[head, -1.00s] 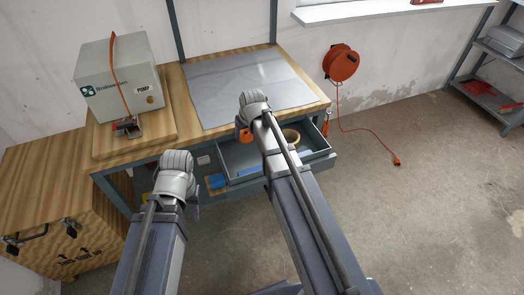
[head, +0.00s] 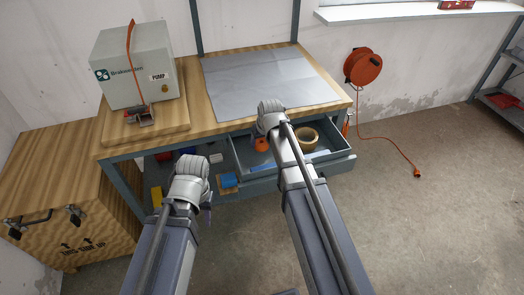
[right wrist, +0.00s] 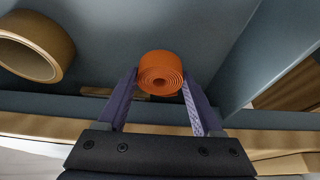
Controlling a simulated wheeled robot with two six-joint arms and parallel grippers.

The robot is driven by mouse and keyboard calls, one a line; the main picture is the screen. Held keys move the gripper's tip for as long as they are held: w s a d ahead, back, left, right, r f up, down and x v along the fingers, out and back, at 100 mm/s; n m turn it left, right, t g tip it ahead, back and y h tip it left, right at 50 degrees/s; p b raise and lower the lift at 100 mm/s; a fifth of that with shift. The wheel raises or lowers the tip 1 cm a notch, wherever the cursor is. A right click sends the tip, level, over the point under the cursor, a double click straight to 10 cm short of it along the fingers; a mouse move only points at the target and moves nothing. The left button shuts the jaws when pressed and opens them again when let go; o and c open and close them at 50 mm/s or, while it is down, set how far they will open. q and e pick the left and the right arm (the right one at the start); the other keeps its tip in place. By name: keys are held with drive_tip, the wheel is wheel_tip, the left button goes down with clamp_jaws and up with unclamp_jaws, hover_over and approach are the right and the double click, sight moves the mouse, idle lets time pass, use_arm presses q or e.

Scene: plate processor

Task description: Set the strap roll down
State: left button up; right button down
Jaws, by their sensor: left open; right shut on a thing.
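The strap roll is a small orange spiral roll (right wrist: 161,72), between the purple fingertips of my right gripper (right wrist: 160,88) in the right wrist view. In the head view the strap roll (head: 262,144) shows just below my right wrist, inside the outline of the open grey drawer (head: 330,164). I cannot tell whether it touches the drawer floor. My right gripper's fingers are mostly hidden in the head view. My left gripper (head: 208,210) is open and empty in front of the bench, left of the drawer; its fingers are mostly hidden.
A tan tape ring (head: 307,138) lies in the drawer, right of the strap roll. A blue item (head: 228,180) sits left of the drawer. A grey mat (head: 262,82) on the bench top is clear. A strapped pump box (head: 130,75) stands at the bench's left.

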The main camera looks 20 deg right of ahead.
sight(263, 145)
drive_tip(key=shift+f+b, duration=1.6)
drive_tip(key=shift+f, duration=0.15)
drive_tip(key=shift+f, duration=0.1)
drive_tip(key=shift+f, duration=0.2)
drive_tip(key=shift+c, duration=0.2)
unclamp_jaws()
drive_tip(key=shift+r, duration=0.15)
drive_tip(key=p+v, duration=1.1)
drive_tip(key=v, duration=0.1)
drive_tip(key=s+a+g, duration=0.1)
drive_tip(key=s+a, duration=0.2)
drive_tip(key=s+a+n+g, duration=0.1)
drive_tip(key=s+a, duration=0.2)
drive_tip(key=s, duration=0.1)
drive_tip(key=s+a+f+n, duration=0.1)
drive_tip(key=s+a, duration=0.2)
drive_tip(key=s, duration=0.1)
drive_tip(key=shift+s+a+g, duration=0.1)
drive_tip(key=shift+a+g, duration=0.25)
drive_tip(key=shift+g, duration=0.05)
drive_tip(key=s+a+n+g+h, duration=0.1)
drive_tip(key=s+a+g, duration=0.1)
drive_tip(key=s, duration=0.6)
drive_tip(key=shift+s+a+h, duration=0.3)
drive_tip(key=shift+s+a, duration=0.05)
drive_tip(key=shift+a, duration=0.55)
drive_tip(key=shift+f, duration=0.1)
